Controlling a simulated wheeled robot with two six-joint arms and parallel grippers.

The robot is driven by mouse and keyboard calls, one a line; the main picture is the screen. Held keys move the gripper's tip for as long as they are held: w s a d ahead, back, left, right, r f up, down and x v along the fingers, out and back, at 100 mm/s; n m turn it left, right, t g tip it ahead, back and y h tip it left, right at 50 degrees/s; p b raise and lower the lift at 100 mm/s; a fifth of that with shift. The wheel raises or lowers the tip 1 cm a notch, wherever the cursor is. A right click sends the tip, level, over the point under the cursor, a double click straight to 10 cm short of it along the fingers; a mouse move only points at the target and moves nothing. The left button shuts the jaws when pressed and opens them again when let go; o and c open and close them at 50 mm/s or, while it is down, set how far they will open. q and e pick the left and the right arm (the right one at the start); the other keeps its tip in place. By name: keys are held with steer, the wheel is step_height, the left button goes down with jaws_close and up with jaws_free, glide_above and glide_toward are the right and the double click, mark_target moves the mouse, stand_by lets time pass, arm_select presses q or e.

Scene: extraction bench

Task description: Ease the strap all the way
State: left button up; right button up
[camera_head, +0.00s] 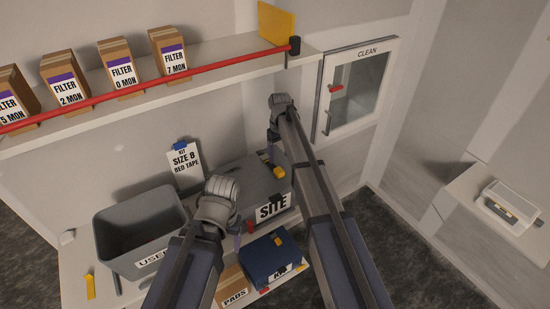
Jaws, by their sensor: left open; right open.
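A long red strap (150,86) runs along the front of the upper shelf, across the filter boxes. It rises to the right and ends at a black fitting (295,46) on the shelf's right end. My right gripper (273,137) is open below that end of the shelf, apart from the strap, in front of the wall. My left gripper (236,232) is open over the lower bench, between the grey bin and the SITE case, well below the strap. The arms' wrists partly hide both grippers' fingers. Nothing is seen held in either.
Several FILTER boxes (117,69) stand on the upper shelf (215,62). A grey USED bin (115,232), a grey SITE case (262,180) and a blue case (262,260) sit below. A CLEAN cabinet (364,80) is right of the shelf.

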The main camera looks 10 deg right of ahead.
mark_target(279, 170)
steer(key=shift+s+f+b, duration=0.1)
steer(key=shift+s+b, duration=0.15)
steer(key=shift+b, duration=0.1)
step_height(279, 170, down, 8)
steer(key=b, duration=0.7)
steer(key=shift+w+r, duration=0.1)
steer(key=shift+r, duration=0.2)
jaws_close()
stand_by(0.8)
